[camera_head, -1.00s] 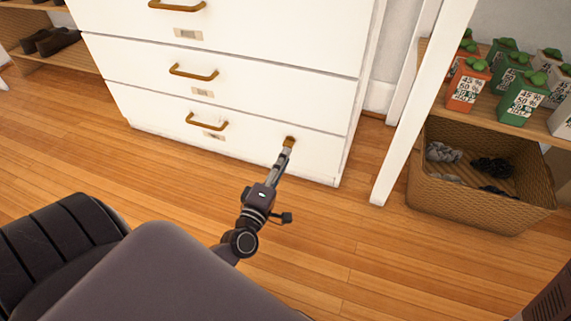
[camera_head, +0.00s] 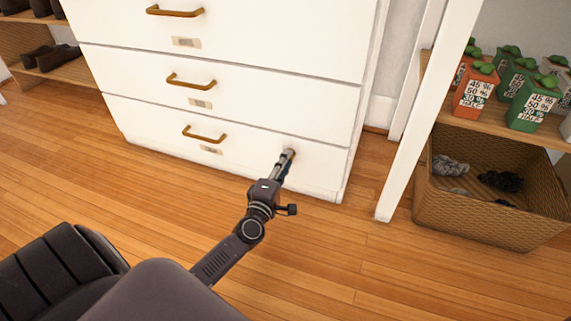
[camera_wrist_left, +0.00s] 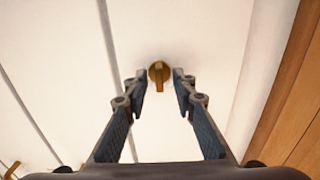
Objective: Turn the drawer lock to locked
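The drawer lock (camera_wrist_left: 159,76) is a small brass knob on the right part of the white bottom drawer (camera_head: 240,160). In the left wrist view it has a round base and a bar that points down in the picture. My left gripper (camera_head: 288,153) is at the lock in the head view and mostly hides it. In the left wrist view the left gripper (camera_wrist_left: 158,80) is open, with one finger on each side of the lock and a gap to both. My right gripper is not in view.
The bottom drawer has a brass handle (camera_head: 204,136) left of the lock. A wicker basket (camera_head: 470,221) stands right of the dresser, behind a white post (camera_head: 420,120). Wooden floor (camera_head: 330,250) lies clear in front.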

